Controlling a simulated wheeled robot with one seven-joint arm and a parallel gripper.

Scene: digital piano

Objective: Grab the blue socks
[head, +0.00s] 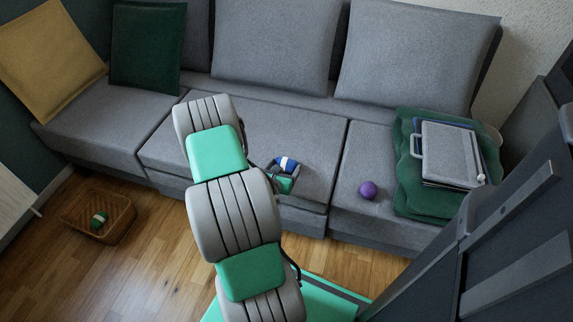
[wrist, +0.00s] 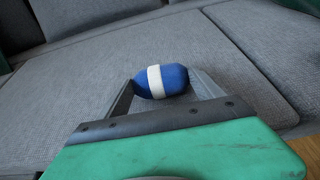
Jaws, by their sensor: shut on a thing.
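The blue socks (head: 287,164) are a rolled bundle with a white band around the middle. In the wrist view the bundle (wrist: 161,81) sits between the two fingers of my gripper (wrist: 160,88), which is shut on it. In the head view my gripper (head: 285,169) is over the front part of the grey sofa's middle seat. I cannot tell whether the socks touch the cushion.
A purple ball (head: 368,190) lies on the sofa (head: 330,150) right of my gripper. Further right, a grey case (head: 449,154) lies on a green cloth (head: 408,199). A wicker basket (head: 124,228) on the floor holds a green and white bundle (head: 99,220).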

